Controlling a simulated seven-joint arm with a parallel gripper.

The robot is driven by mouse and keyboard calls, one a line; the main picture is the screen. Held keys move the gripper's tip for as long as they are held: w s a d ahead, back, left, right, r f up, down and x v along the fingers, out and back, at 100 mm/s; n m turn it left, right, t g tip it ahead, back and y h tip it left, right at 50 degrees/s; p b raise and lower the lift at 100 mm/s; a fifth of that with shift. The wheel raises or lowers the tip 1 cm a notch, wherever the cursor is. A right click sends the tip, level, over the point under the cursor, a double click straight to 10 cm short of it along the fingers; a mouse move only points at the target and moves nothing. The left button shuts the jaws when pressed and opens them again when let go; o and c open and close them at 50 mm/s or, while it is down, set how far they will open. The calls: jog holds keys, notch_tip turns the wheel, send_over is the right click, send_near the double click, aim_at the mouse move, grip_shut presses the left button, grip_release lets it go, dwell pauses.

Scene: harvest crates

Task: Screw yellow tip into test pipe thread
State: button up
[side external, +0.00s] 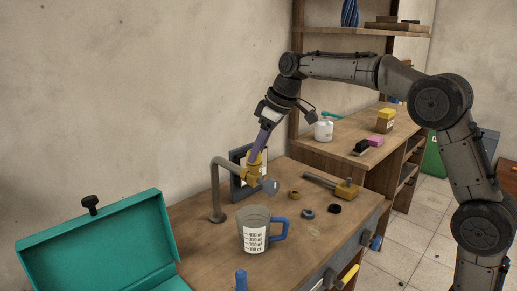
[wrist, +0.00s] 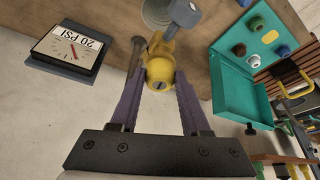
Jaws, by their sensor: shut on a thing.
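My gripper (side external: 257,155) has purple fingers and points down at the yellow fitting at the end of the grey test pipe (side external: 215,185). In the wrist view my gripper (wrist: 160,80) is shut on the yellow tip (wrist: 161,67), with one finger on each side. The yellow piece also shows just under the fingers in the side view (side external: 252,172). A blue-grey part (side external: 270,187) sticks out of the fitting towards the front. The thread is hidden, so I cannot tell how deep the tip sits.
A gauge (wrist: 66,47) reading 20 PSI stands behind the pipe. A measuring jug (side external: 254,232) with a blue handle stands in front. An open teal case (side external: 100,250) is at the left.

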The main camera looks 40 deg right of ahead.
jog(key=shift+a, duration=0.1)
jog(key=shift+m+h, duration=0.4)
jog(key=shift+m, duration=0.5)
jog(key=shift+a, duration=0.1)
jog(key=o, duration=0.5)
jog(key=shift+m, duration=0.5)
jog(key=o, duration=0.6)
jog(key=shift+c, duration=0.2)
jog(key=v, duration=1.2)
jog(key=shift+s, duration=0.15)
